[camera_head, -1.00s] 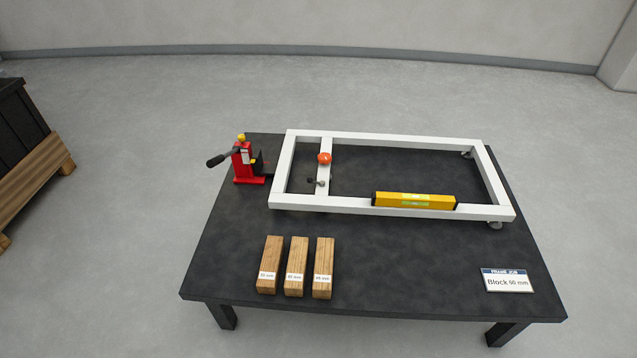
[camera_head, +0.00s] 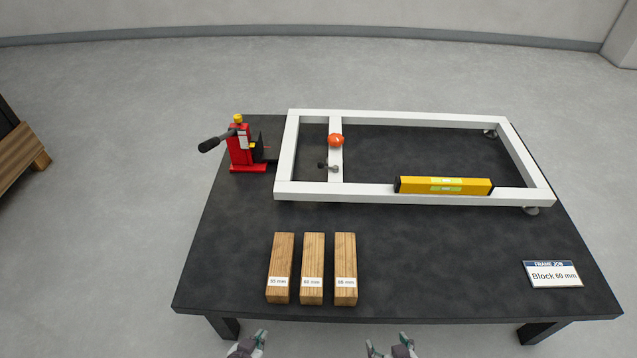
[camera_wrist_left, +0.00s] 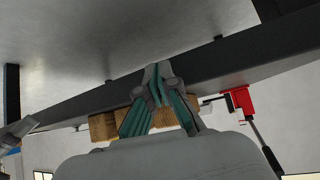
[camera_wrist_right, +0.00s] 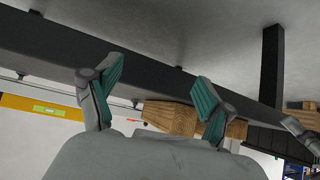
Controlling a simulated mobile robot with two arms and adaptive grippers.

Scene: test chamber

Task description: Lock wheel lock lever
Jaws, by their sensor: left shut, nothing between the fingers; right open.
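A white frame (camera_head: 400,196) lies on the dark table. A wheel (camera_head: 532,210) shows under its front right corner and another (camera_head: 490,132) under its back right corner. No lock lever can be made out on either wheel. My right gripper (camera_head: 387,342) is open and empty, also at the front edge.
A red jack (camera_head: 240,150) with a dark handle stands left of the frame. A yellow level (camera_head: 445,186) rests on the front rail. Three wooden blocks (camera_head: 312,268) stand in front, with a "Block 60 mm" sign (camera_head: 553,274) at right. The table (camera_head: 440,260) is bare between them.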

